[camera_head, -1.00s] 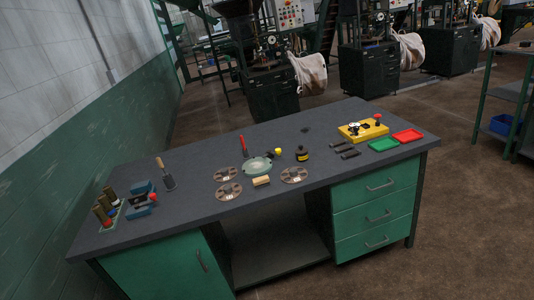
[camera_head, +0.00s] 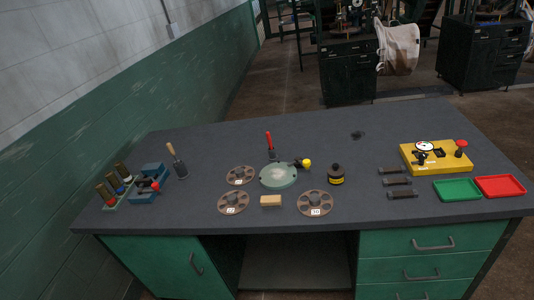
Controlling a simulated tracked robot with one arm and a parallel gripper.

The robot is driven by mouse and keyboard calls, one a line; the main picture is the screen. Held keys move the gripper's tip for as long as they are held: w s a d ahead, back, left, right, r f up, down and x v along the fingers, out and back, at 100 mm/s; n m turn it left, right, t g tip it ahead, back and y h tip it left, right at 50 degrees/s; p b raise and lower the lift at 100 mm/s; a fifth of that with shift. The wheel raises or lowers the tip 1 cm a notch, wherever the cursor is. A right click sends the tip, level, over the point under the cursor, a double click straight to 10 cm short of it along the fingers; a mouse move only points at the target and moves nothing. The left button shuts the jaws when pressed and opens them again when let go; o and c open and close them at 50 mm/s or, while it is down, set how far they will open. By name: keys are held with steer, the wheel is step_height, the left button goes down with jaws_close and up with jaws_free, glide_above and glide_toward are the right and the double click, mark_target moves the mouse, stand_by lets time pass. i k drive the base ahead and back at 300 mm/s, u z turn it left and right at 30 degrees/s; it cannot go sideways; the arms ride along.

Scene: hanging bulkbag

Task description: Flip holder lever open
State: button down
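A round pale green fixture (camera_head: 278,176) sits near the middle of the dark bench top. A red-handled lever (camera_head: 269,142) stands upright at its back edge. A short arm with a yellow ball knob (camera_head: 306,163) is at its right side. I cannot tell which of these is the holder lever. A blue vise-like block (camera_head: 149,182) with a red ball knob (camera_head: 155,185) is at the bench's left. My gripper is not in view.
Brown discs (camera_head: 315,202) and a wooden block (camera_head: 271,201) lie around the fixture. A wooden-handled tool (camera_head: 177,162) stands left.

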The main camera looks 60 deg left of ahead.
mark_target(306, 164)
steer(key=u, duration=0.55)
steer(key=i, duration=1.25)
steer(key=u, duration=0.55)
